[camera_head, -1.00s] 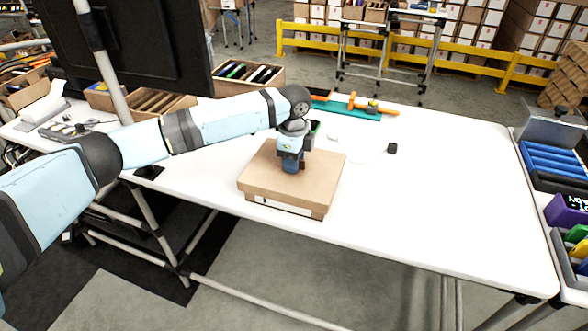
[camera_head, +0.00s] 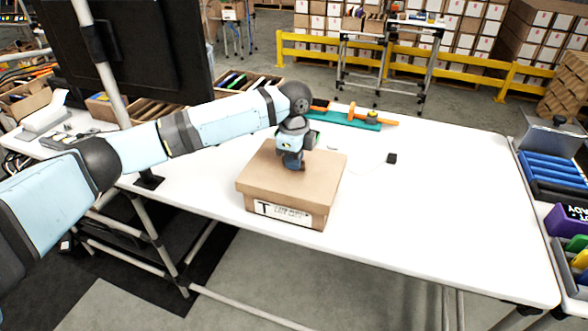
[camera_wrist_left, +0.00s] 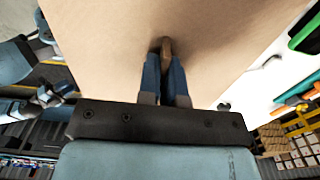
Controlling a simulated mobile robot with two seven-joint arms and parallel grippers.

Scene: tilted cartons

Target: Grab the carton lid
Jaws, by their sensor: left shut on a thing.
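The brown carton lid (camera_head: 262,178) sits level over the carton (camera_head: 316,218) near the front edge of the white table. The carton's white front label with black print shows below the lid's rim. My left gripper (camera_head: 292,164) points down at the middle of the lid. In the left wrist view, its two blue fingers (camera_wrist_left: 166,62) are shut on a small brown grip on the lid, whose flat top (camera_wrist_left: 100,45) fills the upper part. The carton's inside is hidden. My right gripper is out of view.
The white table (camera_head: 440,210) is clear to the right, apart from a small black block (camera_head: 392,158). A teal tray with orange tools (camera_head: 352,117) lies behind the carton. A dark monitor (camera_head: 125,50) and wooden bins stand at the back left.

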